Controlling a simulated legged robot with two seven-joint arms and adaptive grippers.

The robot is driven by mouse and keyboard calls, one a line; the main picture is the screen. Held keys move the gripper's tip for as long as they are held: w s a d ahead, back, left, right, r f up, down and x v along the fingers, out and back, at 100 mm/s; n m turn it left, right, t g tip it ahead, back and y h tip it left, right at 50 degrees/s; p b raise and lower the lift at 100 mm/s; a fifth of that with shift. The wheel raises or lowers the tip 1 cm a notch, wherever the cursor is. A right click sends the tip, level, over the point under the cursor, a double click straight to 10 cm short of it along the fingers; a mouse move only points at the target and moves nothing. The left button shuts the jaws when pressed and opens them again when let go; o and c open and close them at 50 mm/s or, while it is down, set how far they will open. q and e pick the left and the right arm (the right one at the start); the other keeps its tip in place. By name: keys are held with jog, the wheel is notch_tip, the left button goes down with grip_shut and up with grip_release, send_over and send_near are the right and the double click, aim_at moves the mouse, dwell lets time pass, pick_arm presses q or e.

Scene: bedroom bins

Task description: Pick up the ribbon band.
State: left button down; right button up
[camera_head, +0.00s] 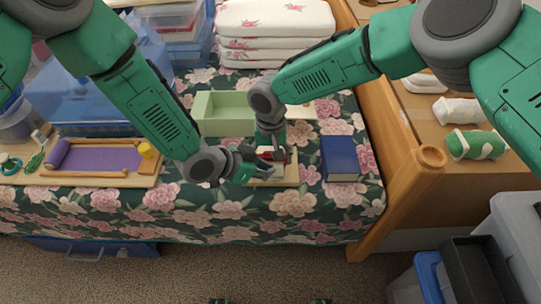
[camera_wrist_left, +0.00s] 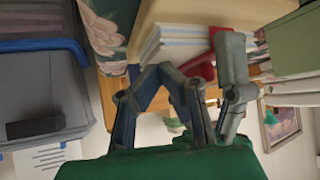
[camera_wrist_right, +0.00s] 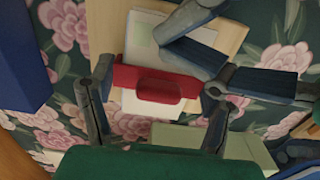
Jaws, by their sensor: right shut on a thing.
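A red band (camera_wrist_right: 158,84) with a raised middle lies across pale booklets (camera_wrist_right: 142,38) on a wooden board; it looks like the ribbon band. My right gripper (camera_wrist_right: 157,95) is shut on it, one finger at each end. In the head view the red band (camera_head: 280,156) is mostly hidden beneath my right gripper (camera_head: 272,158). My left gripper (camera_head: 258,168) is close beside it, with its fingers apart and empty. In the left wrist view, red (camera_wrist_left: 205,68) shows beyond my left gripper (camera_wrist_left: 200,85); I cannot tell whether they touch.
A green open box (camera_head: 224,113) stands behind the board (camera_head: 288,174). A blue book (camera_head: 340,158) lies to the right. A tray with a purple sheet (camera_head: 105,159) is at left. A wooden bed post (camera_head: 428,160) and grey bins (camera_head: 515,230) stand at right. The flowered cloth in front is clear.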

aim_at(267, 157)
pick_arm(q)
jog(key=shift+s+f, duration=0.15)
jog(key=shift+f, duration=0.05)
jog(key=shift+a, duration=0.1)
pick_arm(e)
notch_tip(267, 157, up, 10)
jog(key=o, duration=0.3)
jog(key=c, duration=0.4)
jog(key=shift+r, duration=3.25)
jog(key=shift+c, duration=0.2)
pick_arm(q)
jog(key=shift+r, duration=0.1)
jog(key=shift+w+r+p, duration=0.2)
jog(key=shift+r+p, duration=2.05)
jog(key=shift+r, duration=0.35)
pick_arm(e)
notch_tip(267, 157, up, 4)
jog(key=shift+r, duration=0.2)
